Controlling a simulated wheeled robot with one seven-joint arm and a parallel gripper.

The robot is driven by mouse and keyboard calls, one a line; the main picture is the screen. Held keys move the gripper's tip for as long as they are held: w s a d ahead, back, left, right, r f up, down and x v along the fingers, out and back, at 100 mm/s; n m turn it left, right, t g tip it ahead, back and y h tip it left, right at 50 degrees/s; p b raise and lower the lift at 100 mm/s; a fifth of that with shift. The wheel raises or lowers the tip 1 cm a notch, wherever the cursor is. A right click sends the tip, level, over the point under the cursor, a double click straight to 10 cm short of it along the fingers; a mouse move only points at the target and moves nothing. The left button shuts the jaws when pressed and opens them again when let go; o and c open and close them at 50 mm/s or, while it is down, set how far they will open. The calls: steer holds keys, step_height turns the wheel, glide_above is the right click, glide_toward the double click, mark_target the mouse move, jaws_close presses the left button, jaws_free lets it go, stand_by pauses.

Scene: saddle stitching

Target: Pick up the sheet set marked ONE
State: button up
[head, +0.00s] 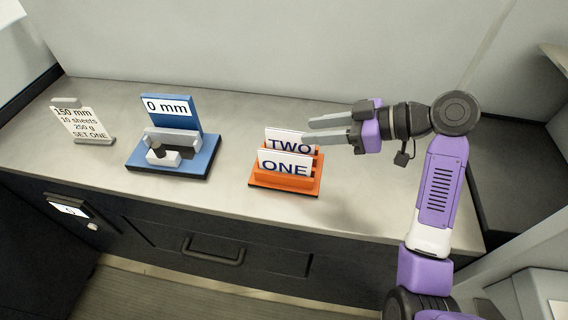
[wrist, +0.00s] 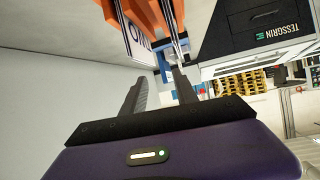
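The sheet set marked ONE (head: 284,163) is a white card standing upright in the front slot of an orange rack (head: 286,188). The sheet set marked TWO (head: 290,141) stands behind it in the same rack. My gripper (head: 308,130) is open and empty, with its fingers pointing left, above and behind the rack's right side in the head view. In the wrist view, part of a lettered white card (wrist: 138,42) shows beyond the spread fingertips (wrist: 158,76). The orange rack is beside it there, and the rest of the card is cut off or hidden.
A blue fixture (head: 174,148) with a "0 mm" sign stands left of the rack. A card stand (head: 82,125) reading 150 mm, 10 sheets, 250 g, SET ONE is at the far left. The grey counter (head: 225,185) is clear between the fixture and the rack. A wall rises behind.

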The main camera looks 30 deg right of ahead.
mark_target(288, 153)
steer(key=a+f, duration=0.1)
steer(key=a, duration=0.1)
steer(key=a+f+n+g+p, duration=0.1)
steer(key=a+f, duration=0.1)
steer(key=w+a+f+n, duration=0.1)
steer(key=a+f, duration=0.1)
steer(key=a, duration=0.1)
steer(key=shift+w+f+g+p, duration=0.1)
steer(key=shift+g+p, duration=0.2)
steer(key=shift+g, duration=0.1)
jaws_close()
